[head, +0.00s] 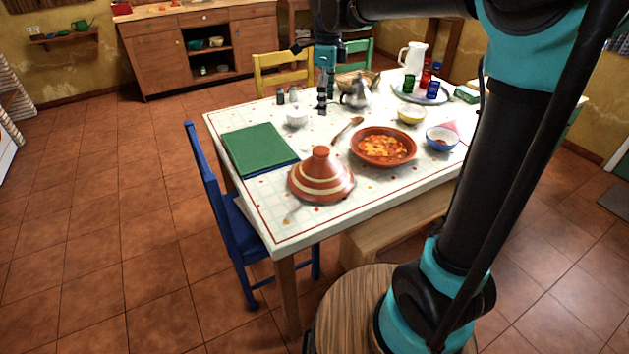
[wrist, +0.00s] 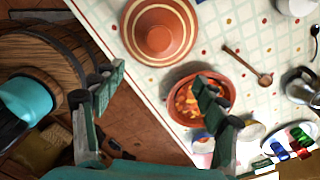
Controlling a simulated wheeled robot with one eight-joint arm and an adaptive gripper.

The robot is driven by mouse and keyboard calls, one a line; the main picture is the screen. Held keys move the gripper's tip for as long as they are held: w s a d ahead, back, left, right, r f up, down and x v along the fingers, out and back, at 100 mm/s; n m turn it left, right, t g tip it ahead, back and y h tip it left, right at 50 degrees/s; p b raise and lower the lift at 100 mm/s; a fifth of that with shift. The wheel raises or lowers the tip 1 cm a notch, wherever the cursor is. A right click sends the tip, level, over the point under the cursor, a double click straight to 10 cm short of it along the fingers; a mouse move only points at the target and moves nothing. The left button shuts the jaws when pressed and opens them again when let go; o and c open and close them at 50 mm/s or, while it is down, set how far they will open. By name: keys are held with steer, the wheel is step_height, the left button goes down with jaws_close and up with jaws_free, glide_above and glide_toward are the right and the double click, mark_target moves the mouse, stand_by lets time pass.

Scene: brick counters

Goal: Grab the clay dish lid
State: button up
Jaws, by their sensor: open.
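The clay dish lid (head: 321,178) is a red-brown cone with cream bands and a round knob on top. It sits upright on the white table near its front edge. In the wrist view the lid (wrist: 158,32) shows from above at the top centre, beyond my fingers. The clay dish (head: 384,147) of orange stew stands uncovered to its right; in the wrist view one finger partly overlaps the dish (wrist: 184,74). My gripper (wrist: 160,89) is open and empty above the table area, apart from the lid.
A green placemat (head: 259,149) lies left of the lid. A wooden spoon (head: 347,128), a blue bowl (head: 442,139), a yellow bowl (head: 411,115) and a metal teapot (head: 356,94) stand around the dish. A tray (head: 420,97) holds coloured glasses. A blue chair (head: 216,195) stands at the table's left.

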glide_toward(321, 149)
steer(key=f, duration=0.5)
steer(key=shift+s+d+f, duration=0.1)
steer(key=shift+s+d, duration=0.1)
steer(key=shift+a+f, duration=0.2)
steer(key=shift+f, duration=2.4)
jaws_close()
